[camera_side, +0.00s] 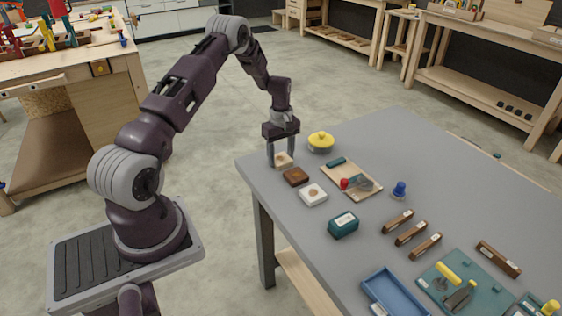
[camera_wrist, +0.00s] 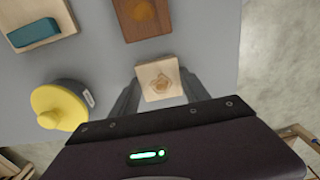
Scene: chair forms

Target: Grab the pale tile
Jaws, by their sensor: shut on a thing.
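The pale tile (camera_side: 284,159) is a small light-wood square with a tan mark on its top. It is at the near-left corner area of the grey table. My gripper (camera_side: 282,161) points down and is shut on the tile, with a finger on each side of it. In the wrist view the tile (camera_wrist: 160,80) sits between my fingers, its top face in plain sight. I cannot tell whether its underside touches the table.
A brown tile (camera_side: 296,176) and a white tile (camera_side: 313,194) lie close by in a row. A yellow-lidded round pot (camera_side: 321,142) stands just right of my gripper. A wooden board (camera_side: 352,182) with small items lies beyond. The grey table (camera_side: 290,222) is bare near its left edge.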

